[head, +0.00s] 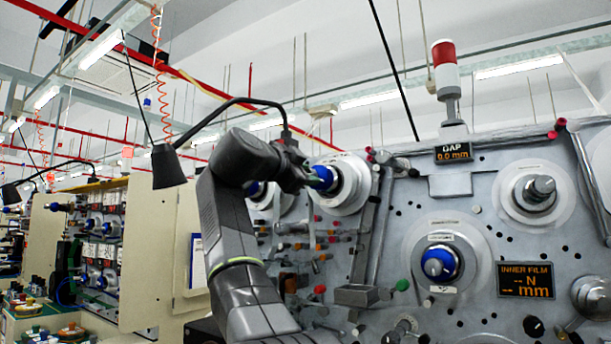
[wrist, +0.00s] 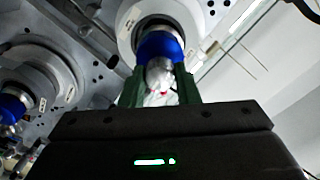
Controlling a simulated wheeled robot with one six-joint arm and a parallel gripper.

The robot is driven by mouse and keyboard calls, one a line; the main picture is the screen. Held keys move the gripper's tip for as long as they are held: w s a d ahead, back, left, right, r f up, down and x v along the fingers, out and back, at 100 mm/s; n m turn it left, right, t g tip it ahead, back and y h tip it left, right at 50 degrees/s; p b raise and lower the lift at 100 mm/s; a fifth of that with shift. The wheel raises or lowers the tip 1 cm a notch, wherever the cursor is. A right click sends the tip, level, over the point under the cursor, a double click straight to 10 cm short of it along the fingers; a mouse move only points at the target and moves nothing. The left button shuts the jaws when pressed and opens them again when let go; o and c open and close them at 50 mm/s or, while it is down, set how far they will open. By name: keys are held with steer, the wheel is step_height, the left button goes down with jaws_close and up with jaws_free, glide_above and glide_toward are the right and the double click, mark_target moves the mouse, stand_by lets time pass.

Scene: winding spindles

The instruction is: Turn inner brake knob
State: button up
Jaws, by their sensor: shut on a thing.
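In the head view, a blue knob (head: 327,178) sits at the centre of a round pale flange high on the left of the grey machine panel. My gripper (head: 314,178) is at this knob. In the wrist view, my green fingers (wrist: 160,70) stand on either side of the knob's silver tip, with its blue collar (wrist: 158,46) just beyond. They are shut on it. A second blue knob with a pale cap (head: 438,263) sits in a labelled flange at the panel's middle, clear of the gripper. I cannot read which label names the inner brake.
A metal spindle (head: 540,188) stands out at the right. Displays read GAP (head: 453,152) and INNER FILM (head: 526,280). A small metal tray (head: 357,295), a green knob (head: 401,285) and several small knobs protrude below the gripped knob, near my arm.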

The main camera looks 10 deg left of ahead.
steer(key=o, duration=1)
steer(key=shift+c, duration=0.2)
steer(key=b+v, duration=0.2)
steer(key=v, duration=1.2)
steer(key=shift+b, duration=0.3)
steer(key=shift+w, duration=0.15)
steer(key=p+x, duration=0.2)
steer(key=x, duration=1.1)
steer(key=shift+w+d+p, duration=0.15)
steer(key=shift+w+p, duration=0.15)
steer(key=shift+p, duration=0.05)
